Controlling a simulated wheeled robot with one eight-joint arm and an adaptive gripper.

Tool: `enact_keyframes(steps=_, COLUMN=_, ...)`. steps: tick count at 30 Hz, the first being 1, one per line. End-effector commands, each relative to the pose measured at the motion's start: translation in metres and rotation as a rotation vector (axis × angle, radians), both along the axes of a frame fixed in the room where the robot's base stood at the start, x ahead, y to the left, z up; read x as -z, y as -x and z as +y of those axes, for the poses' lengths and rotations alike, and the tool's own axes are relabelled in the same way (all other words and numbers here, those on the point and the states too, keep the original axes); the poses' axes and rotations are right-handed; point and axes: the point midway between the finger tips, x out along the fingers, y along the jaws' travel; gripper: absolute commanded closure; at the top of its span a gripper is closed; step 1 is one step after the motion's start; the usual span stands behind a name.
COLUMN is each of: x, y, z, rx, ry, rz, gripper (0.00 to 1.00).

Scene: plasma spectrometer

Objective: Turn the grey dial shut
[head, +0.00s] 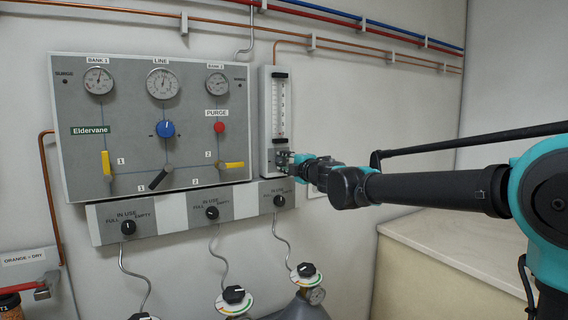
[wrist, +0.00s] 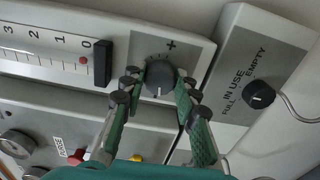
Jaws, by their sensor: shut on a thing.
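The grey dial (wrist: 160,77) sits below the scale on the flowmeter panel (wrist: 199,54), with a plus sign and tick marks beside it. Its white pointer line points down in the wrist view. My gripper (wrist: 160,88) has one green finger on each side of the dial and is shut on it. In the head view my gripper (head: 289,163) is at the bottom of the flowmeter (head: 267,103) and hides most of the dial. In the wrist view a red float (wrist: 83,61) shows in the scale tube close to the 0 mark.
A gauge panel (head: 130,112) with a blue knob (head: 165,129), a red purge knob (head: 219,127) and several levers stands left of the flowmeter. An IN USE selector (head: 279,201) is just below my gripper. A counter (head: 450,245) lies to the right.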

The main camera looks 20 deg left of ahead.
Motion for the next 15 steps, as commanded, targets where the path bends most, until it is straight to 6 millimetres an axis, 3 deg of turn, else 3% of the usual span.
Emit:
enact_keyframes(steps=10, x=0.0007, y=0.0009, z=0.0003, rx=-0.002, ry=0.003, rz=-0.004, gripper=0.99)
enact_keyframes(steps=11, x=0.0007, y=0.0009, z=0.0003, rx=-0.002, ry=0.003, rz=-0.004, gripper=0.69)
enact_keyframes(steps=15, x=0.0005, y=0.0007, z=0.0002, rx=-0.001, ry=0.003, rz=-0.003, gripper=0.52)
